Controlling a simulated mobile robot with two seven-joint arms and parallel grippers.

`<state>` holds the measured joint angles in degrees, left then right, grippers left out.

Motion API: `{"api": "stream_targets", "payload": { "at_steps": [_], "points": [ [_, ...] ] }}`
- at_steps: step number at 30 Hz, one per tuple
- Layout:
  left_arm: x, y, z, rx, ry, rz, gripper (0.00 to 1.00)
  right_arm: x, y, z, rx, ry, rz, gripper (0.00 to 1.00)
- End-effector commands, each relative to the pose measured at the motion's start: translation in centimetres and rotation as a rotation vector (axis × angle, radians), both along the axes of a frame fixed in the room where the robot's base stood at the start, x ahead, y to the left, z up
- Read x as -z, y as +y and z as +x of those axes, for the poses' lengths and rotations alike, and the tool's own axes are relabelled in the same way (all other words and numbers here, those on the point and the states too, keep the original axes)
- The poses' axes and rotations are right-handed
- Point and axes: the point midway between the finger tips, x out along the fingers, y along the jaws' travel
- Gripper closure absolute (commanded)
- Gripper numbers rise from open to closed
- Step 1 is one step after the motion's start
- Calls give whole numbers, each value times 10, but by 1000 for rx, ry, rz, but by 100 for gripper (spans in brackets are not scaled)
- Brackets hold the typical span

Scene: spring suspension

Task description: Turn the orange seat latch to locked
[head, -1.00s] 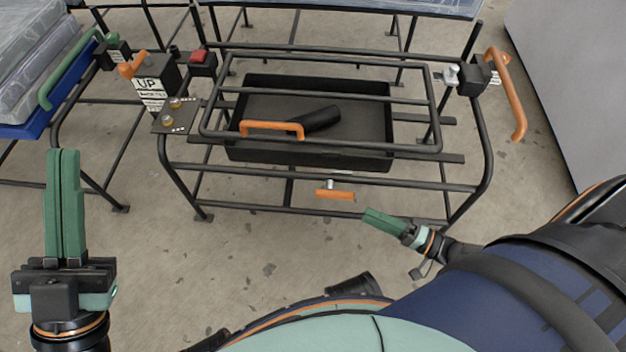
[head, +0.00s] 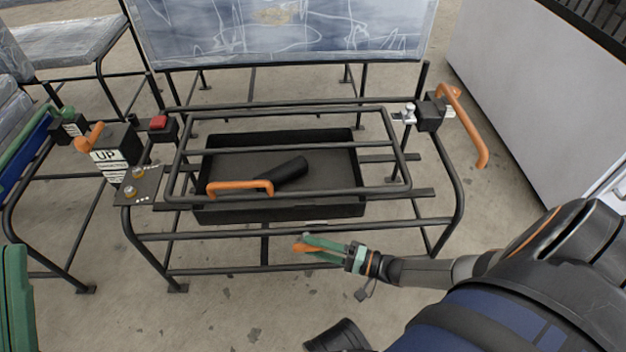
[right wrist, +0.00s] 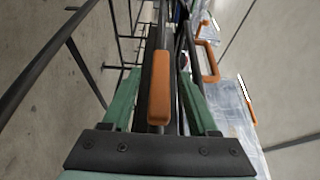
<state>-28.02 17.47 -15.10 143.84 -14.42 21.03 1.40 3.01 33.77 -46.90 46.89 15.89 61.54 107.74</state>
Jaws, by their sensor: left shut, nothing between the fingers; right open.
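The orange seat latch (head: 322,257) is a short bar handle below the front rail of the black seat frame. In the head view my right gripper (head: 318,243) is at it and partly covers it. In the right wrist view the latch (right wrist: 160,88) lies lengthwise between the two green fingers of my right gripper (right wrist: 158,92). The fingers are open, with a visible gap on each side of the latch. My left gripper (head: 16,300) is shut and empty at the left edge, partly cut off by the picture.
The seat frame (head: 300,236) carries a black tray (head: 230,212) with a dark cylinder (head: 281,175) in it. An orange loop handle (head: 240,187) is above the tray. A curved orange lever (head: 470,130) is at right. A box marked UP (head: 110,150) stands at left.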

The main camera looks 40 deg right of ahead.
Motion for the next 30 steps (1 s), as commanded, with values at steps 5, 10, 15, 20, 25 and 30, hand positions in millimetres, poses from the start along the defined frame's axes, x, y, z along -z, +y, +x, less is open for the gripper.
{"api": "stream_targets", "payload": {
  "at_steps": [5, 10, 15, 20, 25, 30],
  "points": [
    [1, 0, 0, 0, 1, 0, 100, 0, 5, 6, -1, 0, 0, 40],
    [1, 0, 0, 0, 1, 0, 100, 0, 5, 6, -1, 0, 0, 40],
    [1, 0, 0, 0, 1, 0, 100, 0, 5, 6, -1, 0, 0, 55],
    [1, 0, 0, 0, 1, 0, 100, 0, 4, 5, 0, 0, 0, 73],
    [1, 0, 0, -1, 2, -1, 100, 0, 4, 5, 0, 0, 0, 92],
    [1, 0, 0, -1, 2, -1, 100, 0, 4, 5, 0, 1, -1, 100]
  ]
}}
